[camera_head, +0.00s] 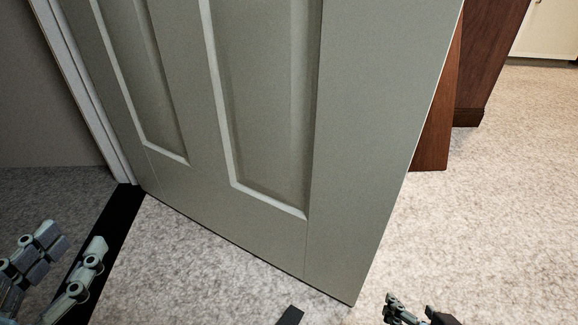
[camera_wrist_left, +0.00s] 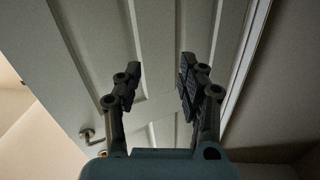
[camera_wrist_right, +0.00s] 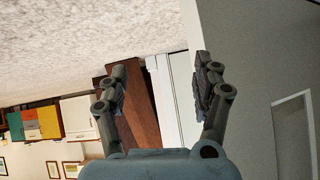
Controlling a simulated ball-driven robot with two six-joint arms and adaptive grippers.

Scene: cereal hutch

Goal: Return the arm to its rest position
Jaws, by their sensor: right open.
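My left gripper (camera_head: 76,242) is at the lower left of the head view, in front of a grey-green panelled door. In the left wrist view its two fingers (camera_wrist_left: 160,80) are spread apart with nothing between them, and the door fills the view behind. My right gripper (camera_head: 410,308) is at the bottom edge of the head view, to the right of the door's lower corner. In the right wrist view its fingers (camera_wrist_right: 160,80) are spread and empty. Most of both arms is out of view.
The door (camera_head: 360,120) stands ajar across the middle. Its handle (camera_wrist_left: 88,137) shows in the left wrist view. A dark strip (camera_head: 108,230) lies on the floor at left. Brown wooden furniture (camera_head: 485,60) stands behind the door's free edge. Carpet (camera_head: 500,200) at right is clear.

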